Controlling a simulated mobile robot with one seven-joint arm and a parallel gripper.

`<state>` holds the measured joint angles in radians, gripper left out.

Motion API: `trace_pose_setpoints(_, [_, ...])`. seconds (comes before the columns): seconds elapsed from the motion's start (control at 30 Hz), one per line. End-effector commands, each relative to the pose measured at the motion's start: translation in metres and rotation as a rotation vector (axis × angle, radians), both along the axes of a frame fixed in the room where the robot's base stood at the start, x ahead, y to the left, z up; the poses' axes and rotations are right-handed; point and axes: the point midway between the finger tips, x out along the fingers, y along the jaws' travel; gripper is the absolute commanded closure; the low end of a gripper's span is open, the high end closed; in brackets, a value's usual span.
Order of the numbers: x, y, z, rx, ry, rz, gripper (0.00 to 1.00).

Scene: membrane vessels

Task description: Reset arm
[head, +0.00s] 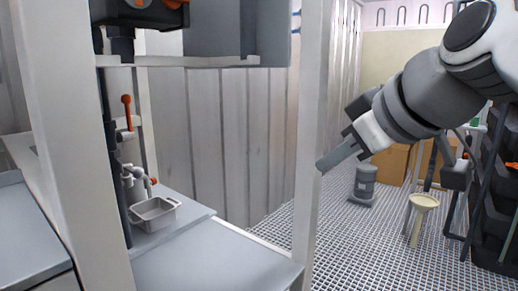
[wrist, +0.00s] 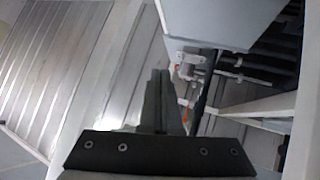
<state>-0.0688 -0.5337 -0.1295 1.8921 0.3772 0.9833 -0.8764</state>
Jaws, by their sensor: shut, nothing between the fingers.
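My arm reaches in from the upper right of the head view. My gripper (head: 322,166) points down and to the left, beside the white upright post (head: 309,130). In the head view I cannot tell whether it touches the post. In the wrist view my gripper (wrist: 160,76) shows its two fingers pressed together with nothing between them.
A grey counter (head: 215,262) with a small metal basin (head: 154,212) and an orange-handled valve (head: 127,110) stands at the left behind the frame. A grey cylinder (head: 365,182) and a cream stand (head: 423,203) are on the grating floor. Black bins (head: 492,200) line the right.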

Motion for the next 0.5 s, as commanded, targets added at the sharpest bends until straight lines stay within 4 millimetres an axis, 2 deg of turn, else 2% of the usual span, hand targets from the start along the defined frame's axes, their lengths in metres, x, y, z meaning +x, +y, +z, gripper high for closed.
trace_pose_setpoints(0.03, [-0.011, -0.002, -0.03, 0.022, 0.069, -0.064, 1.0])
trace_pose_setpoints(0.2, [-0.048, -0.013, -0.12, 0.079, 0.267, -0.303, 1.0])
trace_pose_setpoints(0.3, [-0.069, -0.021, -0.164, 0.095, 0.346, -0.431, 1.0])
trace_pose_setpoints(0.5, [-0.112, -0.038, -0.238, 0.106, 0.454, -0.665, 1.0])
